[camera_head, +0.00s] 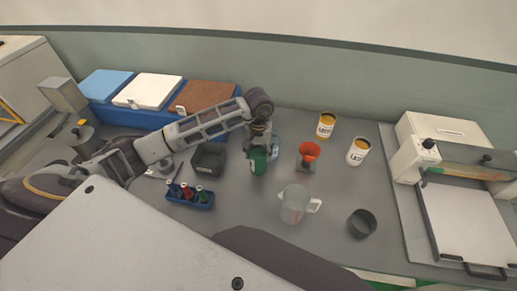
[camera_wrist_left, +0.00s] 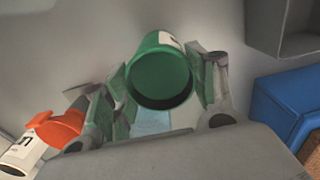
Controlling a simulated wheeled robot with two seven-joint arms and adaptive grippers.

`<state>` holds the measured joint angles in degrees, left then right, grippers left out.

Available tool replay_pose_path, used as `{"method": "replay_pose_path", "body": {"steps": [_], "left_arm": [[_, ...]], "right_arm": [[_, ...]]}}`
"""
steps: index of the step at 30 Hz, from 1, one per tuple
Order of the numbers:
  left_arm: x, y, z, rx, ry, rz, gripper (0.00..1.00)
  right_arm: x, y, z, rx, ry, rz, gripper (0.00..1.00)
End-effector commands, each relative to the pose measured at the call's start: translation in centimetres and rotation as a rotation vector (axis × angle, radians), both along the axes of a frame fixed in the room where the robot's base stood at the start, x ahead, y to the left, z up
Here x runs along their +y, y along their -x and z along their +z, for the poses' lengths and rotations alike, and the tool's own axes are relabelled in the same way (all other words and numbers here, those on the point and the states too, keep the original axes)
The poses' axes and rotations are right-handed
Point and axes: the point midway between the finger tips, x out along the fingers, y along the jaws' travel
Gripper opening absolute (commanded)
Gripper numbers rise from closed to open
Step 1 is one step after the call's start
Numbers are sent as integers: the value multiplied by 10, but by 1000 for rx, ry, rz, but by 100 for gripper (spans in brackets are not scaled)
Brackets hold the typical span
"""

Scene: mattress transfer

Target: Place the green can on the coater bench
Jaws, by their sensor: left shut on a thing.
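The green can (camera_head: 258,166) is in my left gripper (camera_head: 262,150), whose arm reaches in from the left. In the left wrist view, the green can (camera_wrist_left: 160,75) sits between both fingers of the left gripper (camera_wrist_left: 165,85), which are shut on it. Its dark rim faces the camera and a white label shows on its side. Whether the can touches the grey bench top (camera_head: 240,215) is hard to tell. A white coater machine (camera_head: 470,220) with a flat plate stands on the right of the bench. My right gripper is not in view.
Two white-labelled cans, one at the back (camera_head: 326,125), and a dark cup (camera_head: 361,223) stand to the right.

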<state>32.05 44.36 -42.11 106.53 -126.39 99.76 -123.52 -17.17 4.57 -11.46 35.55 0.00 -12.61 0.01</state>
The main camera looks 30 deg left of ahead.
Motion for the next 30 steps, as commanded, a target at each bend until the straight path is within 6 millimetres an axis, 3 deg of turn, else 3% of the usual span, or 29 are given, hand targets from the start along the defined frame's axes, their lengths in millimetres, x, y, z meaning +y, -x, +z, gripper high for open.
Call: {"method": "replay_pose_path", "body": {"steps": [14, 15, 20, 30], "left_arm": [[0, -1, -2, -3, -1, 0, 4], [0, 0, -3, -1, 0, 0, 60], [0, 0, -2, -1, 0, 0, 79], [0, 0, -2, -1, 0, 0, 79]], "right_arm": [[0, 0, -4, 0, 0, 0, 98], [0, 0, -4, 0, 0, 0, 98], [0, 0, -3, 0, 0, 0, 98], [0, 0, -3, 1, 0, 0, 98]]}}
